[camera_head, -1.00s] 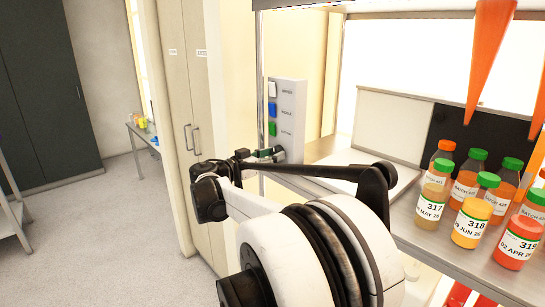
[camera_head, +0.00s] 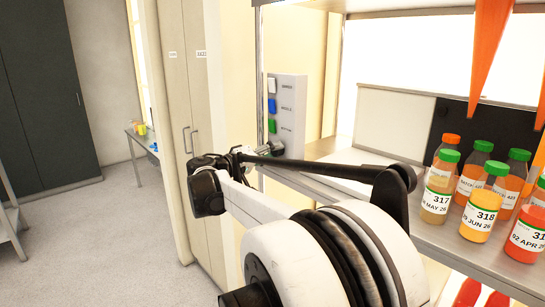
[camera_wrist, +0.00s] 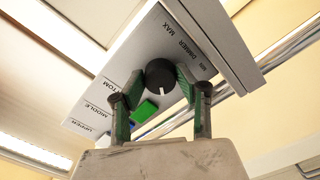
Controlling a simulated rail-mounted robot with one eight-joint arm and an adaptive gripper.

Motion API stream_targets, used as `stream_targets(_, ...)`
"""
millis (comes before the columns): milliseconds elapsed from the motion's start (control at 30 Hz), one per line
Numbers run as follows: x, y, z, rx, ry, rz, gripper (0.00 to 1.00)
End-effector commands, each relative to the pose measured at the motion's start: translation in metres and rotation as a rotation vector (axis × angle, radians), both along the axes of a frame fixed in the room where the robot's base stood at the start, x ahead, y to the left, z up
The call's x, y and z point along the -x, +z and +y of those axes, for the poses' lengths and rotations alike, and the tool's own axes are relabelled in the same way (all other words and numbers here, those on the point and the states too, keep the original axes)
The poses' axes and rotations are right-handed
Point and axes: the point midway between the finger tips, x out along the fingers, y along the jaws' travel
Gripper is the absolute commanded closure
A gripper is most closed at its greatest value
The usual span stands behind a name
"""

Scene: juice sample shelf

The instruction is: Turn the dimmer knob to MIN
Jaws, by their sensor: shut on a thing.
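The dimmer knob (camera_wrist: 160,75) is round and black, on a light grey switch panel (camera_wrist: 130,68) labelled DIMMER, with MAX and MIN printed near it. My gripper (camera_wrist: 161,79) is shut on the knob, one green-padded finger on each side. The knob is hidden there by my gripper.
A green switch (camera_wrist: 144,111) sits close to the knob; blue (camera_head: 271,106) and white (camera_head: 271,86) ones are above it in the head view. Several juice bottles (camera_head: 482,213) stand on the shelf to the right. A metal rail (camera_wrist: 285,48) runs beside the panel.

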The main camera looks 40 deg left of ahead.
Motion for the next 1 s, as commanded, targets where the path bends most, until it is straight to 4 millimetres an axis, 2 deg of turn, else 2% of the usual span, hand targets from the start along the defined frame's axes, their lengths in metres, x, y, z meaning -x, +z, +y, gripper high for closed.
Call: stream_targets(1000, 0.0001, 0.0015, -0.0003, 0.921, 0.0, 0.154, 0.95)
